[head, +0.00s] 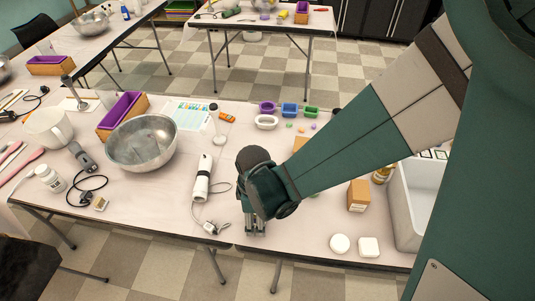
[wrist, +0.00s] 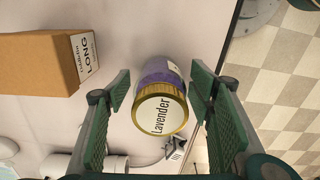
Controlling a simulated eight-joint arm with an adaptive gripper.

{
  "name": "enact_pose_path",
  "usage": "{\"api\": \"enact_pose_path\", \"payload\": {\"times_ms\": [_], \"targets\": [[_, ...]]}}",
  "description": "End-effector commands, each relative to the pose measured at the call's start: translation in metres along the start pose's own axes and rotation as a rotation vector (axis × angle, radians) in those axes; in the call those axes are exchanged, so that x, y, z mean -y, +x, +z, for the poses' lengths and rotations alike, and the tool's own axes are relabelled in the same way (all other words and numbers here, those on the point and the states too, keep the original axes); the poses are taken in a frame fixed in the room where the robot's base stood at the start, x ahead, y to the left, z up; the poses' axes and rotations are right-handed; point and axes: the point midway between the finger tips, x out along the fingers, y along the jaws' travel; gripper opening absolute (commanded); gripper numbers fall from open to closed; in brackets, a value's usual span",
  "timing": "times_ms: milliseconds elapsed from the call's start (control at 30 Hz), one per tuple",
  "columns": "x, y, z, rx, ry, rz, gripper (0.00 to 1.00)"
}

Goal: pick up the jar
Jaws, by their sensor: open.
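The jar (wrist: 159,108) has a gold lid with a white label reading "Lavender" and a purple body. In the wrist view it stands on the table between the two green fingers of my gripper (wrist: 162,115). The fingers are open, with a gap visible on each side of the jar. In the head view my gripper (head: 255,226) points down at the front edge of the table (head: 130,200). The jar is hidden there behind my gripper and arm.
A cardboard box (wrist: 40,63) stands beside the jar in the wrist view. In the head view a white hand blender (head: 202,180) with a cord lies left of my gripper. A metal bowl (head: 141,150) is farther left. A white sink (head: 408,210) is at right.

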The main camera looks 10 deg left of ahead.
Motion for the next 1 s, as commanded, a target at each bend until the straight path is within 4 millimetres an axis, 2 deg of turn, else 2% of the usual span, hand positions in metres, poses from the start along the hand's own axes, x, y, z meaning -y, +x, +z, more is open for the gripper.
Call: {"api": "enact_pose_path", "payload": {"times_ms": [633, 900, 1000], "targets": [[0.0, 0.0036, 0.0, 0.0, 0.0, 0.0, 0.53], [0.0, 0.0035, 0.0, 0.0, 0.0, 0.0, 0.19], [0.0, 0.0035, 0.0, 0.0, 0.0, 0.0, 0.19]]}}
